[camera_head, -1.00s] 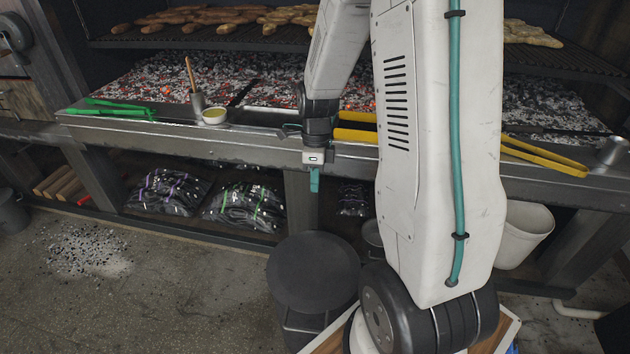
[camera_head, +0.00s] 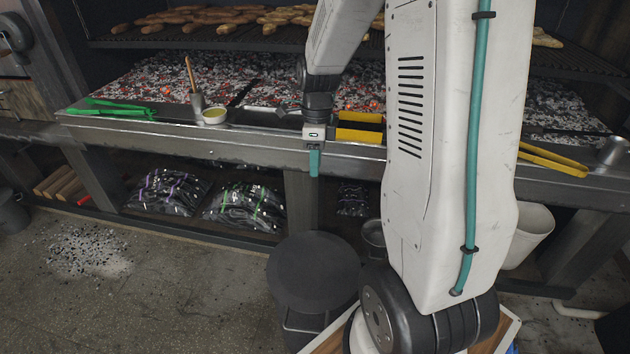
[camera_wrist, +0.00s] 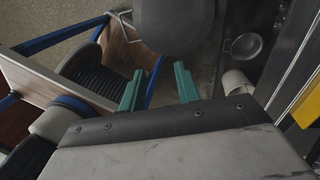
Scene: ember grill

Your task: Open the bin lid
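A round dark lid (camera_head: 313,272) tops what looks like the bin on the floor in front of the grill counter, and it lies flat. Thin metal wire or frame shows below its front edge. In the wrist view, the lid (camera_wrist: 175,22) is at the top centre, beyond the fingertips, with a wire loop at its left. My gripper (camera_wrist: 160,78) is open and empty, its two teal fingers apart. In the head view, my gripper (camera_head: 314,163) hangs at the counter's front edge, above the lid and apart from it. Only one finger shows clearly there.
Charcoal bags (camera_head: 245,206) lie on the shelf below. A pale bucket (camera_head: 530,234) stands at right. Floor left of the bin is open, with scattered debris (camera_head: 88,250).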

